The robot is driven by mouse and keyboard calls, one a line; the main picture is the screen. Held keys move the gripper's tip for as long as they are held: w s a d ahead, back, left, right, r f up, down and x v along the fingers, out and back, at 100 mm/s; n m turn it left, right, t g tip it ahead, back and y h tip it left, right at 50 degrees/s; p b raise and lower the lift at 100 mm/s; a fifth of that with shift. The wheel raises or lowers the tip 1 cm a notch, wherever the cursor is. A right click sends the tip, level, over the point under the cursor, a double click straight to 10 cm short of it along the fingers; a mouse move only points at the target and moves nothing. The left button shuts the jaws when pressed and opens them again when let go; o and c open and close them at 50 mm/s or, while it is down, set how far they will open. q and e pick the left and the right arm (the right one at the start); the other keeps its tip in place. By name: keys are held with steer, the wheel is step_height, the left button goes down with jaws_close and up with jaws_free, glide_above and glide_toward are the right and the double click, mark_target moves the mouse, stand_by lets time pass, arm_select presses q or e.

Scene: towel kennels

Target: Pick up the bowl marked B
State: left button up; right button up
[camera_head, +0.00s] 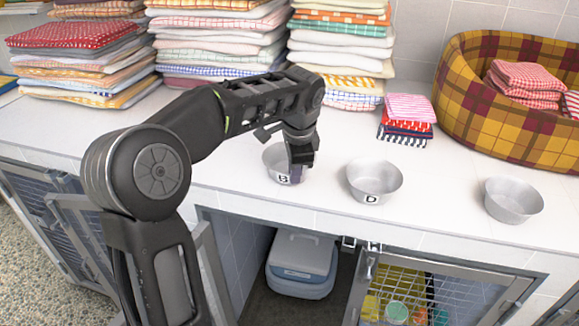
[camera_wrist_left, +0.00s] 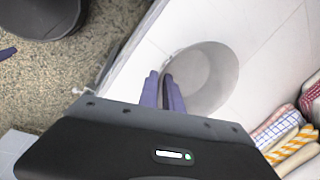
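The bowl marked B (camera_head: 283,179) is a grey metal bowl near the front of the white counter, partly hidden behind my left gripper (camera_head: 298,172). Its label faces the front. In the left wrist view my left gripper's purple fingers (camera_wrist_left: 163,92) are close together at the rim of the bowl (camera_wrist_left: 208,72), and its wall seems to be between them. I cannot tell any gap under the bowl. My right gripper is not in view.
A bowl marked D (camera_head: 374,184) and another metal bowl (camera_head: 512,203) stand to the right. Towel stacks (camera_head: 220,45) line the back, with a small towel pile (camera_head: 407,118) and a plaid basket (camera_head: 500,125).

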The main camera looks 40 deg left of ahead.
arm_select(q)
jaws_close()
stand_by(0.8)
steer(key=shift+r, duration=0.45)
steer(key=v, duration=0.4)
steer(key=w+a+v, duration=0.1)
steer(key=v, duration=0.1)
steer(key=shift+r, duration=0.3)
steer(key=shift+p+v, duration=0.7)
steer(key=shift+v, duration=0.2)
steer(key=shift+w+a+r+p, duration=0.1)
steer(key=shift+r+p, duration=0.3)
steer(key=shift+r, duration=0.1)
